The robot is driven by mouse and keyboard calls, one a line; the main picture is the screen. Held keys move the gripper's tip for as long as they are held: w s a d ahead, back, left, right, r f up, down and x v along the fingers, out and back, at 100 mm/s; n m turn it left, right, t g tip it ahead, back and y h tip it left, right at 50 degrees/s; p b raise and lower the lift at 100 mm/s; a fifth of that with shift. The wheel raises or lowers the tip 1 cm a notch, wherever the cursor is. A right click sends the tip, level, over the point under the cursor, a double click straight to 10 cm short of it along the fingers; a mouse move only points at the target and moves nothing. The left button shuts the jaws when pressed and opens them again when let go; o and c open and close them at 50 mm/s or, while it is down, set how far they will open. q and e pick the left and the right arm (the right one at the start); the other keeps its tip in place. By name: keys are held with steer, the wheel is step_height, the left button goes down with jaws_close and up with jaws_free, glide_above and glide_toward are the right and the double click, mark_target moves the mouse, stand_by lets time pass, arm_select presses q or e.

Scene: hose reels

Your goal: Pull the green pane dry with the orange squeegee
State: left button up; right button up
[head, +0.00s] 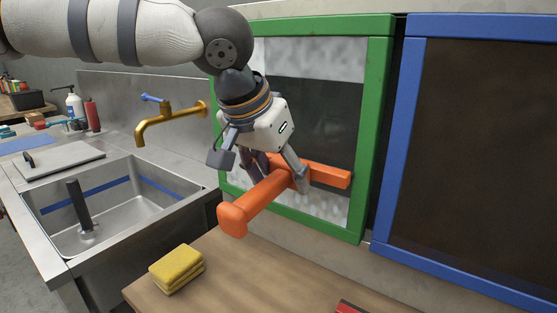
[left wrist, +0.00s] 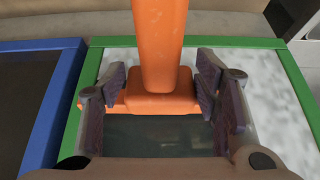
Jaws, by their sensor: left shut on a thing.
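The orange squeegee (head: 252,202) is in my left gripper (head: 277,172), which is shut on it near where the handle joins the crossbar. The crossbar lies against or close to the green-framed pane (head: 376,120); exact contact cannot be told. The handle points out and down-left. The pane has a dark clear area in its middle, with whitish film along the top, bottom and left. In the left wrist view the squeegee (left wrist: 158,50) shows between the fingers of my left gripper (left wrist: 155,95), beside the dark glass and whitish film. My right gripper is not in view.
A blue-framed dark pane (head: 404,140) stands just right of the green one. A yellow sponge stack (head: 177,268) lies on the wooden bench top (head: 262,280). A brass tap (head: 170,120) and steel sink (head: 130,208) are at left. A red object (head: 350,307) shows at the bottom edge.

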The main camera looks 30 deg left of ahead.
arm_select(q)
steer(key=shift+f, duration=2.9)
steer(key=shift+w+f, duration=0.1)
steer(key=shift+f, duration=1.45)
steer(key=s, duration=0.7)
steer(key=shift+a, duration=0.3)
